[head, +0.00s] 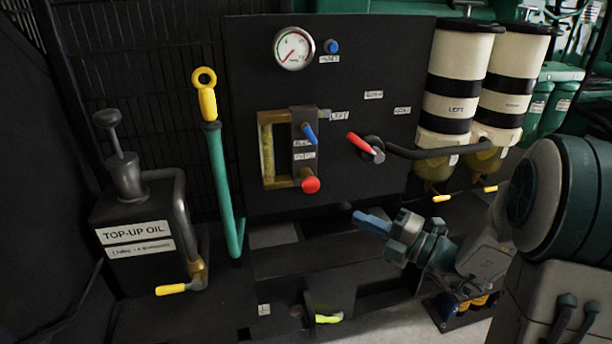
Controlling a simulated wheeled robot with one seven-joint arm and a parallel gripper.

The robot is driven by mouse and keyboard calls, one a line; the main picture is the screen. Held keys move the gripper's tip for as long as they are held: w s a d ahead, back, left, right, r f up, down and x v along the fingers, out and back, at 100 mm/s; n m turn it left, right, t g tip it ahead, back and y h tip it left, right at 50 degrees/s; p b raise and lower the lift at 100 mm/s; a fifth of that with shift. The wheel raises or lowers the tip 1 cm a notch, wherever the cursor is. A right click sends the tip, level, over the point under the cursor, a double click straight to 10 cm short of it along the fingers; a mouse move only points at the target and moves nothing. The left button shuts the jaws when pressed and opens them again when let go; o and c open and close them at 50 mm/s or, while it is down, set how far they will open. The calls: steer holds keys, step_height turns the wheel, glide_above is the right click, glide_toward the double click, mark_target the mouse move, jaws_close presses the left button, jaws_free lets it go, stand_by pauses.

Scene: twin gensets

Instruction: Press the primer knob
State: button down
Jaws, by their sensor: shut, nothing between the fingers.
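A black panel (360,75) stands in front of me. A red round knob (310,184) sticks out at the lower right of a yellow sight window on it. A small blue knob (332,46) sits beside the gauge at the top. The small labels near both knobs are too blurred to read surely, so I cannot tell from the lettering which is the primer knob. My gripper (368,220) has blue fingertips and is shut and empty. It is below and to the right of the red knob, apart from it, pointing left.
A red-handled lever (365,147) and a dark pipe lie above my gripper. A blue lever (309,133) is above the red knob. White filter canisters (461,75) stand right. A green pump lever (223,180) and top-up oil can (135,235) stand left.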

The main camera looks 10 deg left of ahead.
steer(key=shift+w+r+p, duration=0.1)
steer(key=shift+p, duration=0.7)
steer(key=p, duration=0.6)
steer(key=shift+w+d+h+p, duration=0.2)
steer(key=shift+d+h+p, duration=0.1)
steer(key=shift+d+h, duration=0.1)
steer(key=p, duration=0.5)
steer(key=shift+s+f, duration=0.2)
steer(key=shift+s, duration=0.05)
steer(key=s+p, duration=0.1)
steer(key=p, duration=0.2)
steer(key=s+p, duration=0.1)
steer(key=p, duration=0.3)
steer(key=s+r+p, duration=0.1)
steer(key=p, duration=0.2)
steer(key=shift+a+m+t+p, duration=0.3)
steer(key=shift+m+t, duration=0.1)
